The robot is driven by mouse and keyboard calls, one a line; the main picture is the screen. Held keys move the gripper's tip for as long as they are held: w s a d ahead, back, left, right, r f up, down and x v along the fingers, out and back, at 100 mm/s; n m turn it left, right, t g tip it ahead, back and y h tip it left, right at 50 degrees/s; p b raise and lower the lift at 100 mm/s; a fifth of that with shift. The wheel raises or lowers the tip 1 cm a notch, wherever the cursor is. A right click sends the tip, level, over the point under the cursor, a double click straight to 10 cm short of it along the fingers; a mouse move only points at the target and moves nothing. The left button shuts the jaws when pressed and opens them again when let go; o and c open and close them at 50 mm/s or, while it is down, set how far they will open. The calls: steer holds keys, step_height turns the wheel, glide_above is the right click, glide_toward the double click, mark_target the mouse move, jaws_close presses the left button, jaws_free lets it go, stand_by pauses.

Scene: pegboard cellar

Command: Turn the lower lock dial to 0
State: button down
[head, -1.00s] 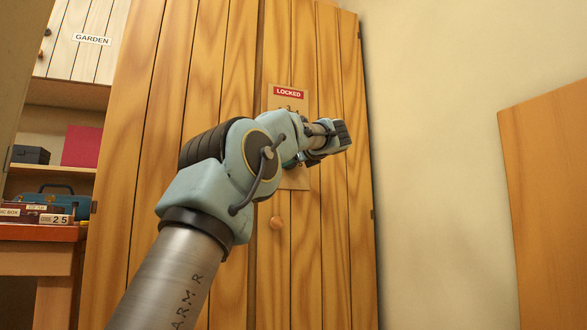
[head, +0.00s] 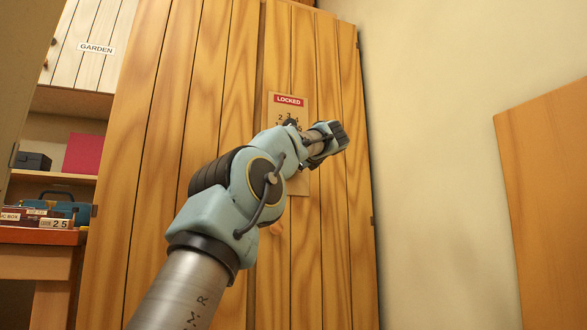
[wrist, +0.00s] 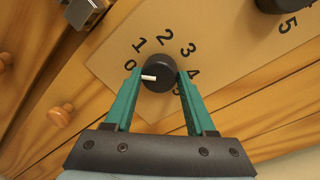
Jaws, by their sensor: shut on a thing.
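The lower lock dial (wrist: 163,84) is a round black knob with a white pointer, on a tan panel (wrist: 226,50) numbered 0 to 5. My gripper (wrist: 158,76) has its two green fingers on either side of this dial and is shut on it. The white pointer (wrist: 148,77) points left, close to the 0 and perhaps slightly past it; the exact alignment is hard to tell. Another black dial (wrist: 274,4) shows at the top right edge. In the head view the panel (head: 302,185) bears a red LOCKED sign (head: 289,100); my arm hides the lower dial and fingers.
The panel is on a tall wooden cupboard door. A round wooden knob (wrist: 60,116) and a metal latch (wrist: 84,12) are near it. A wooden board (head: 548,190) is at right.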

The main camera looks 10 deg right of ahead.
steer(key=shift+f, duration=0.1)
steer(key=shift+c, duration=1.2)
jaws_free()
steer(key=shift+s, duration=0.1)
steer(key=b+v, duration=0.1)
steer(key=v, duration=0.9)
steer(key=shift+s, duration=0.25)
